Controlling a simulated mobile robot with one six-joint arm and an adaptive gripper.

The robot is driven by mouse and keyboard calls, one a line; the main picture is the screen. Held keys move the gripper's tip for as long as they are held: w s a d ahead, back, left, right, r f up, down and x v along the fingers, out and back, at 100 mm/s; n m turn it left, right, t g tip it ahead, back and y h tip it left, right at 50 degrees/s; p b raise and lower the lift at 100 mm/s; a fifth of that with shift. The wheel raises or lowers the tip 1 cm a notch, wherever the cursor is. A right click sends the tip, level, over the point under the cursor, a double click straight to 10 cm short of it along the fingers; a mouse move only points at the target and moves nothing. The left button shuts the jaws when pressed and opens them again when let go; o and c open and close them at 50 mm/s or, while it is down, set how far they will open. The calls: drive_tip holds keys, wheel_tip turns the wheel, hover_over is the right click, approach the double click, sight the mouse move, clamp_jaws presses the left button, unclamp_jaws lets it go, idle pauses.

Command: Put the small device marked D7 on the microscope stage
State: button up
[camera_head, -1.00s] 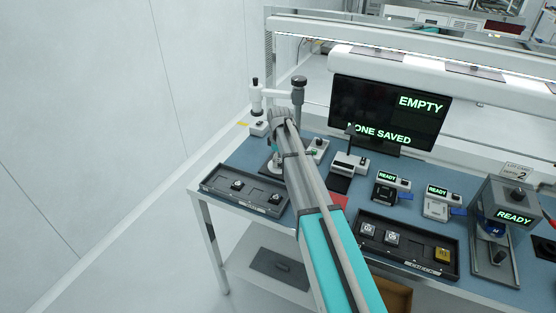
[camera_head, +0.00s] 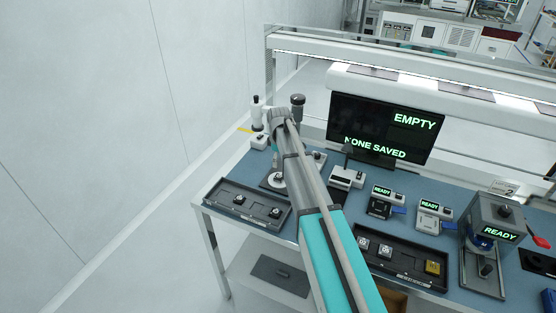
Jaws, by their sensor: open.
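My arm reaches away over the bench to the back left. My gripper (camera_head: 275,158) hangs at its far end, mostly hidden behind my arm; I see nothing held in it. The microscope (camera_head: 257,116) appears to be the white instrument with a dark top at the back left corner, partly covered by my arm. I cannot make out its stage clearly. Small dark devices with pale tops sit in the left tray (camera_head: 222,187): one at left (camera_head: 239,199), one at right (camera_head: 274,212). Their marks are too small to read, so I cannot tell which is D7.
A right tray (camera_head: 408,272) holds pale pieces (camera_head: 364,243) and a gold block (camera_head: 432,267). Small READY units (camera_head: 381,204) and a larger READY press (camera_head: 497,222) stand at right. A monitor (camera_head: 385,128) reads EMPTY, NONE SAVED. Blue bench shows between them.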

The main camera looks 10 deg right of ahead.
drive_tip(key=shift+r+p, duration=1.8)
drive_tip(key=shift+r, duration=0.3)
drive_tip(key=s+m, duration=1)
drive_tip(key=s, duration=1.9)
drive_tip(key=shift+s+m, duration=0.2)
drive_tip(key=shift+m, duration=0.2)
drive_tip(key=shift+a, duration=0.1)
